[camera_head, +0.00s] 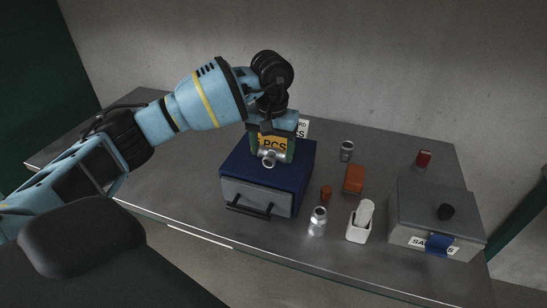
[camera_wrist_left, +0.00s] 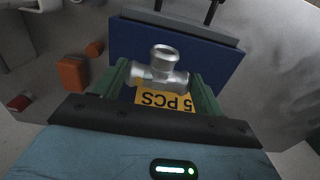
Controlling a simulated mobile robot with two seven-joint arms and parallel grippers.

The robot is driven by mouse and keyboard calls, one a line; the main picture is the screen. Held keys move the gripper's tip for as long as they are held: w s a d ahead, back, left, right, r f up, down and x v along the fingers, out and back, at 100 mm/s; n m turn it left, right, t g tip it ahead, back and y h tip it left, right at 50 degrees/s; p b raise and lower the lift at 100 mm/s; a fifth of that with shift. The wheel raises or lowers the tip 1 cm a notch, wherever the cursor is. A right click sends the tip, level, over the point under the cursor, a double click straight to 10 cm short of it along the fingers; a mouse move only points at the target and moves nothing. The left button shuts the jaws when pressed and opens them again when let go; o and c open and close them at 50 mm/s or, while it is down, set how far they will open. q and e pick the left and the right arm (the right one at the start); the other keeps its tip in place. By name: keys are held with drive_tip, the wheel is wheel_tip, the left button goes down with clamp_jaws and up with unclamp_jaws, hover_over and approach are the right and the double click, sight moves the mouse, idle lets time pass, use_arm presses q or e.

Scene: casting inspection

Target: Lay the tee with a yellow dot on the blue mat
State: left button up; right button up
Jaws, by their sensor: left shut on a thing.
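My left gripper (camera_head: 271,155) is shut on a silver metal tee (camera_head: 268,159), above or at the blue top of a drawer box (camera_head: 233,160). In the left wrist view the tee (camera_wrist_left: 160,68) sits between the green fingers, one round opening facing up the picture. A yellow card reading "5 PCS" (camera_wrist_left: 165,100) shows just beyond the tee. I cannot tell whether the tee touches the blue surface (camera_wrist_left: 205,60). No separate blue mat can be made out; the blue box top is the only broad blue surface. My right gripper is not in view.
Right of the box stand metal parts (camera_head: 318,222) (camera_head: 346,150), an orange block (camera_head: 354,178), a small brown cylinder (camera_head: 326,192), a white holder (camera_head: 358,232) and a grey lidded box (camera_head: 425,205). A red block (camera_head: 424,158) lies behind. The table's left side is clear.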

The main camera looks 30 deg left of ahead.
sight(274, 149)
use_arm(q)
drive_tip(key=shift+w, duration=0.2)
drive_tip(key=shift+w+f, duration=0.1)
drive_tip(key=shift+f, duration=0.15)
drive_tip(key=shift+f+p, duration=0.3)
drive_tip(key=shift+f, duration=1.2)
drive_tip(key=shift+f, duration=0.15)
drive_tip(key=o, duration=1.2)
